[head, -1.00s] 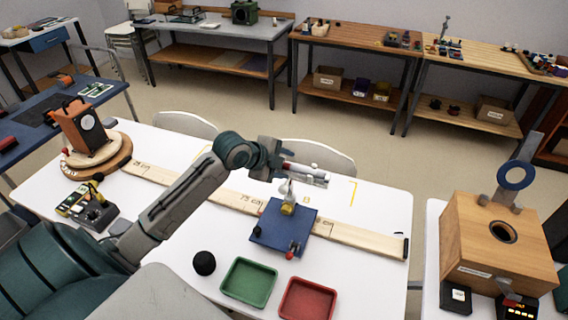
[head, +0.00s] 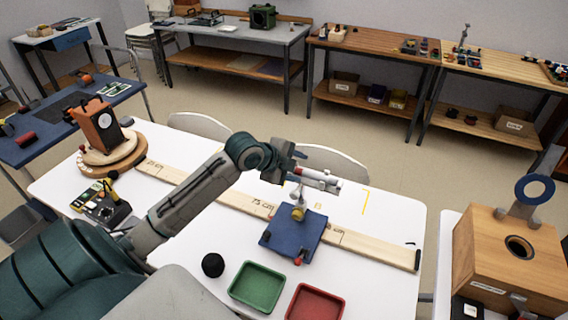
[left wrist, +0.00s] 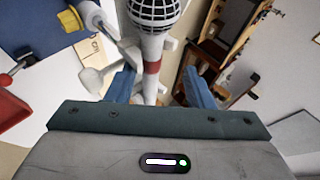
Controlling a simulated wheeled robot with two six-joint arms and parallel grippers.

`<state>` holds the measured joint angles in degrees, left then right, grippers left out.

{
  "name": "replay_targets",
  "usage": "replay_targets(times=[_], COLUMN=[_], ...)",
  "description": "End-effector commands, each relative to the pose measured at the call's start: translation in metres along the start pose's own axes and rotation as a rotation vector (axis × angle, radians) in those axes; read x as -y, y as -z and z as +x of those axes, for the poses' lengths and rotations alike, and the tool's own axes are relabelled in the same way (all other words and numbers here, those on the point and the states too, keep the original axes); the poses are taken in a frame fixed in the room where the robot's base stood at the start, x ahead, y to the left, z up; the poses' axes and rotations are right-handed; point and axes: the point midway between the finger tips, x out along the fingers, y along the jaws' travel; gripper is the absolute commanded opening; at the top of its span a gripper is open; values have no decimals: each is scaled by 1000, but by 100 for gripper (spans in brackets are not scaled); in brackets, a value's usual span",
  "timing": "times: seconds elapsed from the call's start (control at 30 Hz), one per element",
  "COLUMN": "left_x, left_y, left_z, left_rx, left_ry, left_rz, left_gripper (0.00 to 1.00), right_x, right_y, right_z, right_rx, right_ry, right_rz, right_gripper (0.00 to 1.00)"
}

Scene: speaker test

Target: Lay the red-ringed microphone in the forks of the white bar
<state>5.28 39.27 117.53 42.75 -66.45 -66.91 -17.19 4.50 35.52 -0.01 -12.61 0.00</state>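The microphone (head: 320,181) lies level above the blue stand (head: 285,238) in the head view. In the left wrist view its dark mesh head (left wrist: 153,12) is at the top and its red ring (left wrist: 152,68) just below. The white bar (head: 298,194) stands up from the stand. My right gripper is out of view.
A long wooden ruler board (head: 370,245) runs behind. A wooden box (head: 490,253) is on the right table.

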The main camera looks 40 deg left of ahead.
Motion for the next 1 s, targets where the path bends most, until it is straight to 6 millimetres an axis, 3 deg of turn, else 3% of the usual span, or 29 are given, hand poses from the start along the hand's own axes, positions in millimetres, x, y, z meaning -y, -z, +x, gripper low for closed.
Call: replay_targets(times=[0.4, 1.0], left_x=[-1, 0], left_y=[-1, -3], left_z=[-49, -90], left_rx=[9, 16], left_ry=[-4, 0], left_rz=[10, 6], left_gripper=[44, 44], right_x=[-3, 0], right_y=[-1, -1], right_z=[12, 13], right_rx=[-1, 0], right_ry=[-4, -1], right_rz=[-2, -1], right_gripper=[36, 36])
